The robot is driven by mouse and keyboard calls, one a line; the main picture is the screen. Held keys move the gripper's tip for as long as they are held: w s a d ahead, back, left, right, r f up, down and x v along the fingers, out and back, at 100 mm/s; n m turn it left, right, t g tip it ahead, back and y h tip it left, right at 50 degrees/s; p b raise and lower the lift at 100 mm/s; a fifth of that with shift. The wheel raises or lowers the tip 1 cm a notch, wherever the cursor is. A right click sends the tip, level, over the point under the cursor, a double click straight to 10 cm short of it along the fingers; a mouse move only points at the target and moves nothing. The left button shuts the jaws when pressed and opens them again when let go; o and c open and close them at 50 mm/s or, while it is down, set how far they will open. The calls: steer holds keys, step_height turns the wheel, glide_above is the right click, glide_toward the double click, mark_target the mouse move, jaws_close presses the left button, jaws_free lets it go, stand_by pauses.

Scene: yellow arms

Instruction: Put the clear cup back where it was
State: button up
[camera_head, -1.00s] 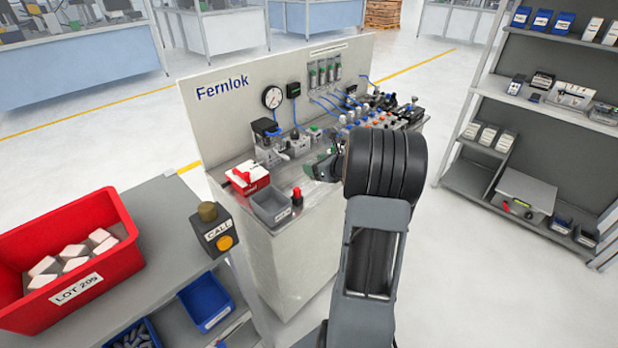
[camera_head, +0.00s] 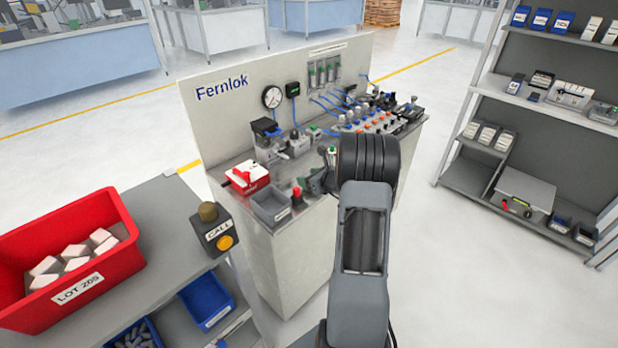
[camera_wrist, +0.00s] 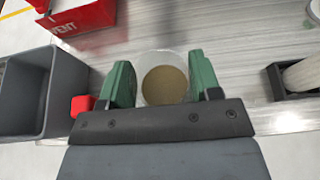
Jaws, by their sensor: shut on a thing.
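In the wrist view the clear cup (camera_wrist: 165,82) is seen from above, a round pale rim with a brownish disc inside. It sits between the two green fingers of my gripper, which are shut on its sides. In the head view my gripper (camera_head: 317,183) is over the front of the bench top, just right of the red knob (camera_head: 297,194). My arm hides part of that area, and I cannot make out the cup there. I cannot tell whether the cup's base touches the bench.
A grey bin (camera_wrist: 22,95) stands left of my gripper, with a red box (camera_wrist: 78,16) behind it. A black holder with a pale cylinder (camera_wrist: 303,74) is at the right. Bare metal bench (camera_wrist: 235,60) lies between. Valves and blue tubes (camera_head: 372,118) line the back right.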

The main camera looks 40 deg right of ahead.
steer(key=shift+f, duration=0.1)
steer(key=shift+f+b, duration=0.1)
steer(key=shift+b, duration=0.2)
steer(key=o, duration=0.9)
